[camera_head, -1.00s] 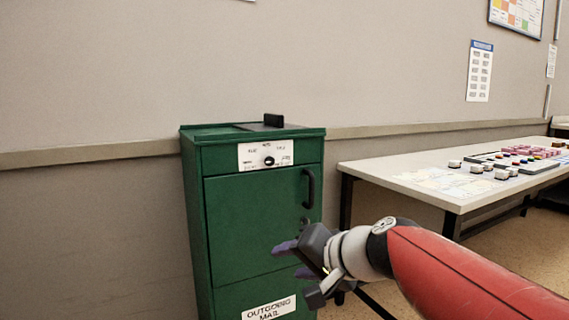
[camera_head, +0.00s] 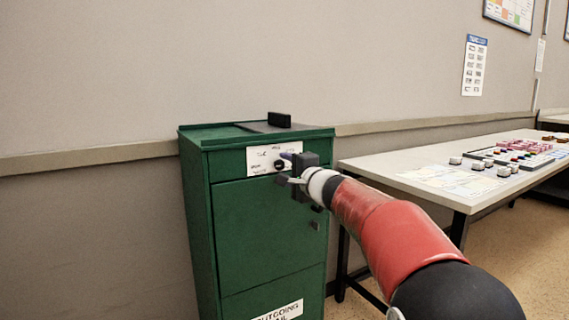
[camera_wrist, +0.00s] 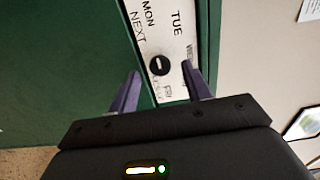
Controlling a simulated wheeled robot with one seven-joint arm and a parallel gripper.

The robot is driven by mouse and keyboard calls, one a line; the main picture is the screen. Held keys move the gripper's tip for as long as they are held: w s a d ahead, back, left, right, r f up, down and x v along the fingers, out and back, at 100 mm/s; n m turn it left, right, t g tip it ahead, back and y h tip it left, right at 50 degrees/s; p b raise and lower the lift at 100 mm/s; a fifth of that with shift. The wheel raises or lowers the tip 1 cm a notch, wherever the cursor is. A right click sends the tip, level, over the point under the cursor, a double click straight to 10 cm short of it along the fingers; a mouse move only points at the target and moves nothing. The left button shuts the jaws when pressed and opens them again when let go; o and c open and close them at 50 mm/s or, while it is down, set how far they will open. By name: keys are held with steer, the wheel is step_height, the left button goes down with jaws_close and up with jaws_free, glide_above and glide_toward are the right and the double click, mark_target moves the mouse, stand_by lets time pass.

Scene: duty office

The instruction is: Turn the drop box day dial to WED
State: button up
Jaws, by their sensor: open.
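The drop box (camera_head: 262,230) is a green cabinet against the wall, with a white label plate (camera_head: 262,160) near its top. The day dial (camera_wrist: 159,65) is a small round black knob with a light mark on the plate; it also shows in the head view (camera_head: 279,165). MON, NEXT and TUE read clearly in the wrist view; other lettering there is partly hidden by a finger. My gripper (camera_wrist: 160,85) is open, its two purple fingers pointing at the plate, one on each side of the dial. I cannot tell whether they touch it.
A pale table (camera_head: 450,185) with round items and a coloured panel stands to the right of the box. A dark upright piece (camera_head: 279,119) stands on the box top. Wall space left of the box is clear.

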steer(key=shift+x, duration=0.85)
steer(key=c, duration=1)
